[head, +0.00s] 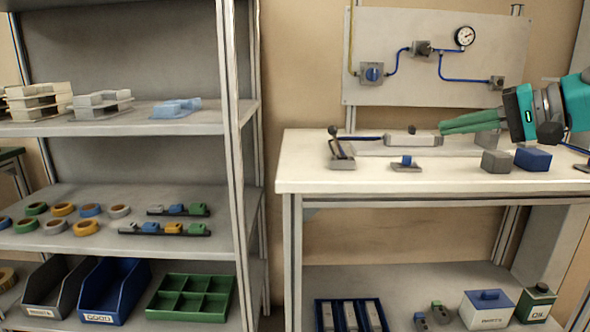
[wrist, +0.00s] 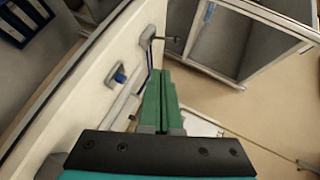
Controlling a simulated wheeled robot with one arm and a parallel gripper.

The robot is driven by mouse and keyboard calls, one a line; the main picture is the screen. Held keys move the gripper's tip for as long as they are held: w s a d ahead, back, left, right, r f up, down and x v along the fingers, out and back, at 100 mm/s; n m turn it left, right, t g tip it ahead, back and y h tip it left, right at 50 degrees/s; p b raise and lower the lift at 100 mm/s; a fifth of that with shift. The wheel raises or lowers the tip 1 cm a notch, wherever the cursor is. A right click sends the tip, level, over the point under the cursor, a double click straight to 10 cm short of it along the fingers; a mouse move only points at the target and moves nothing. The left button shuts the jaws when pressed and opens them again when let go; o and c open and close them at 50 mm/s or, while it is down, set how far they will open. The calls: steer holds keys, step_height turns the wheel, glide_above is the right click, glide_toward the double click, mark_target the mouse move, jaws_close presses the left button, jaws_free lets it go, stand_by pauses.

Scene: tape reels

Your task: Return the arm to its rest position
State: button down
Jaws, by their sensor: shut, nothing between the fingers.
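My gripper (head: 442,130) shows at the right of the head view, with its green fingers pointing left over the back of the white workbench (head: 300,180). The fingers are shut together with nothing between them. In the wrist view the shut fingers (wrist: 163,85) point up the picture, away from the dark mounting plate. My teal and black wrist comes in from the right edge of the head view. The rest of my arm is out of the picture.
On the workbench are a lever clamp (head: 341,155), a small blue-topped fixture (head: 406,163), a grey block (head: 496,161) and a blue block (head: 533,158). A gauge panel (head: 430,95) stands behind. A shelf with tape reels (head: 62,209) and bins (head: 110,290) stands left.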

steer(key=s+a+f+n+g+h, duration=0.1)
steer(key=s+a+f+g+h, duration=0.15)
steer(key=s+a+f, duration=0.5)
steer(key=s+a+f+n+g+h, duration=0.1)
steer(key=s+a+f+n+g, duration=0.2)
steer(key=a+f, duration=0.9)
steer(key=s+d+f+g+h, duration=0.2)
steer(key=s+d+f+h, duration=0.1)
steer(key=s+f, duration=0.7)
steer(key=s+d+f+n+g+h, duration=0.1)
steer(key=s+d+f+g+h, duration=0.2)
steer(key=s+f, duration=0.7)
steer(key=s+h, duration=0.1)
steer(key=s, duration=0.1)
steer(key=shift+s+d+n, duration=0.15)
steer(key=shift+s+n, duration=0.15)
steer(key=shift+d, duration=0.15)
